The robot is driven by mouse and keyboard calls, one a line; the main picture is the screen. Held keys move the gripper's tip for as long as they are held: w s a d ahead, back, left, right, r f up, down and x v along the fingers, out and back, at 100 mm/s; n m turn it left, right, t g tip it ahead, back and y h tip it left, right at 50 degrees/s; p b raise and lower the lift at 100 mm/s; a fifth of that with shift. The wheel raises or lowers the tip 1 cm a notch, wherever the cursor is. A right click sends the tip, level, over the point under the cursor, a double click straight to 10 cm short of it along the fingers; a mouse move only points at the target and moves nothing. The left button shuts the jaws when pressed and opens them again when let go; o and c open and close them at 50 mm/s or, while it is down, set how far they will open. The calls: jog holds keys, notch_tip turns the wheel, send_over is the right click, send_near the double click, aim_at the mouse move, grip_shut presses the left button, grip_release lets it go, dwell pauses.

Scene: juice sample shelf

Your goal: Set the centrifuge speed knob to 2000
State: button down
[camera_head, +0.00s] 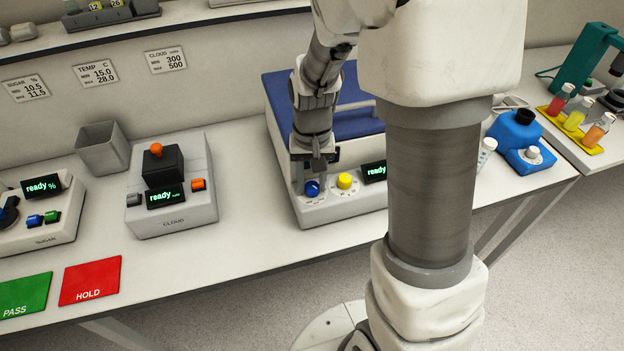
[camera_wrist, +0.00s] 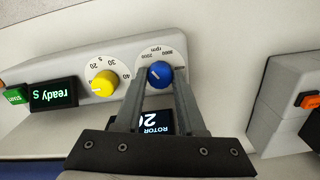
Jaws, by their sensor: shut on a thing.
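The centrifuge (camera_head: 285,118) is a pale box with a blue lid, on the bench. Its blue speed knob (camera_head: 312,189) is at the front left of the panel. In the wrist view the blue knob (camera_wrist: 160,74) sits on a white dial marked rpm, with a small pale mark on its face; I cannot tell its exact setting. My gripper (camera_head: 314,174) points down over the knob, and its fingers (camera_wrist: 160,82) are shut on it, one on each side. Part of the dial and a "ROTOR" display (camera_wrist: 158,122) are hidden by the fingers.
A yellow knob (camera_head: 345,181) and a "ready" display (camera_head: 374,172) are right of the blue knob. The CLOUD device (camera_head: 172,215) stands to the left, with bare bench between. My arm hides the centrifuge's right part.

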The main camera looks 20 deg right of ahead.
aim_at(312, 185)
jog(key=c, duration=0.8)
grip_release()
notch_tip(312, 185, up, 18)
jog(key=shift+f+p, duration=0.25)
jog(key=shift+p, duration=0.35)
